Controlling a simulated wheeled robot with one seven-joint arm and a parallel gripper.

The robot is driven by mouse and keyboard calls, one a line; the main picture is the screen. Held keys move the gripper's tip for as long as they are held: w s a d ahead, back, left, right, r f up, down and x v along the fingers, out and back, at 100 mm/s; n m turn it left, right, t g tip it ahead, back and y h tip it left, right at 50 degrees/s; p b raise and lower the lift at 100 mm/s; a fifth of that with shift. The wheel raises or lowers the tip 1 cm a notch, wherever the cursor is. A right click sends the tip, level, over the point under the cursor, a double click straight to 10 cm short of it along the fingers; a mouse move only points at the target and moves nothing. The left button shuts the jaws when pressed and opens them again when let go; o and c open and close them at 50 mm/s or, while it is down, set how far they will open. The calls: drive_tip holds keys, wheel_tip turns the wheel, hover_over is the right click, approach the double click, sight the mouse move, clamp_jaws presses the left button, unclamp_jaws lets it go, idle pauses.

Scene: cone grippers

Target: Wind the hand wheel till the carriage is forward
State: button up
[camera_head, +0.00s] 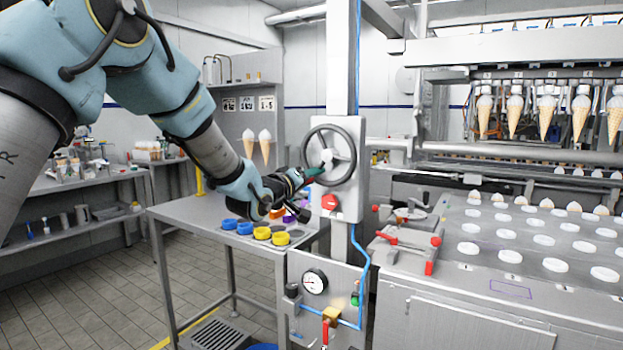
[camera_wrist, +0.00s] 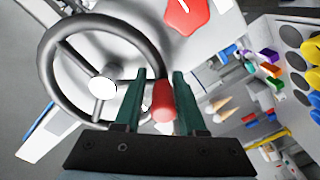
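The hand wheel (camera_head: 351,165) is a dark ring with spokes and a pale hub, upright on a light panel. It fills the left of the wrist view (camera_wrist: 52,88). My gripper (camera_head: 312,174) is at the wheel's lower left in the head view. In the wrist view my gripper's two green fingers (camera_wrist: 160,76) stand on either side of a red handle (camera_wrist: 162,102) by the wheel's rim. A thin gap seems to show on the handle's left, so I cannot tell if the fingers grip it. The carriage is not clearly identifiable.
A red knob (camera_head: 330,202) sits just below the wheel; it shows in the wrist view too (camera_wrist: 186,14). A bench (camera_head: 186,212) with blue and yellow cups is left of the panel. A pressure gauge (camera_head: 314,281) is below. A machine bed (camera_head: 460,285) with white discs is at right.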

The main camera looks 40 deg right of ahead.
drive_tip(key=shift+w+a+f, duration=0.1)
drive_tip(key=shift+w+f, duration=0.05)
drive_tip(key=shift+f, duration=0.05)
clamp_jaws()
